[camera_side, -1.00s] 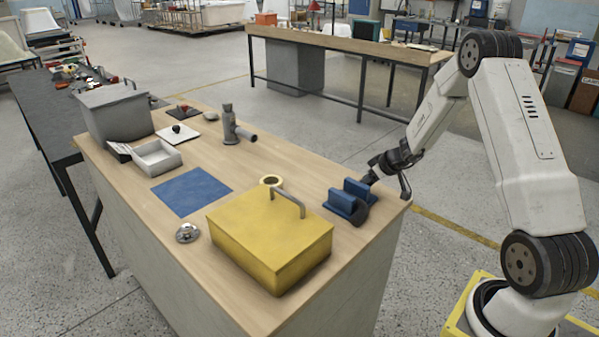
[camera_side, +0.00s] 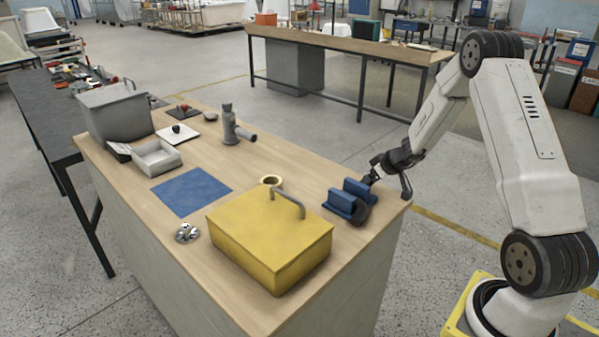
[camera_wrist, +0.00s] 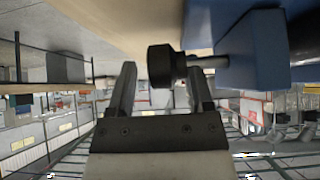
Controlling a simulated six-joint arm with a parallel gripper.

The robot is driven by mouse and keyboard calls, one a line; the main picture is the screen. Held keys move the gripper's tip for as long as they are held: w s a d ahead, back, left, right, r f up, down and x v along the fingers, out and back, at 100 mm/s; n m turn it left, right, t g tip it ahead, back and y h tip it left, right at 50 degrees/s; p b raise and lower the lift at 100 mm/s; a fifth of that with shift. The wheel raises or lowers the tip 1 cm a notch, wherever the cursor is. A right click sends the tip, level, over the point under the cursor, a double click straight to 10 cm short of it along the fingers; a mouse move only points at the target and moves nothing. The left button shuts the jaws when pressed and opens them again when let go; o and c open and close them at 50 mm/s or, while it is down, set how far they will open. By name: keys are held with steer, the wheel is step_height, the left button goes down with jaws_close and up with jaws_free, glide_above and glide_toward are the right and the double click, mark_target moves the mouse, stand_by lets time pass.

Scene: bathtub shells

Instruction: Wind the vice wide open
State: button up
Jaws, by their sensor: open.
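The blue vice (camera_side: 347,203) stands near the right end of the wooden bench, with its two upright jaws a narrow gap apart. In the wrist view its blue body (camera_wrist: 262,50) fills the upper right. A metal shaft runs left from it to a black round knob (camera_wrist: 163,66). My gripper (camera_side: 377,172) is at the vice's right side, by the bench edge. In the wrist view my gripper (camera_wrist: 162,80) is open, one finger each side of the knob's line. I cannot tell whether either finger touches the knob.
A yellow box with a handle (camera_side: 265,240) stands close in front of the vice. Bare bench lies behind the vice.

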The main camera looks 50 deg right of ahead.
steer(key=shift+a, duration=0.1)
steer(key=v, duration=0.7)
steer(key=shift+s+r, duration=0.3)
stand_by(0.3)
steer(key=a+g, duration=0.1)
steer(key=a, duration=0.4)
steer(key=s+a+g+y, duration=0.1)
steer(key=a, duration=0.4)
steer(key=s+a+r+g+y, duration=0.1)
steer(key=a, duration=0.5)
steer(key=shift+r, duration=0.1)
steer(key=s+a+r+g+h, duration=0.1)
steer(key=s+a+g, duration=0.1)
steer(key=s+a, duration=0.7)
steer(key=shift+a+h, duration=0.4)
steer(key=shift+a, duration=1.55)
steer(key=shift+r, duration=0.15)
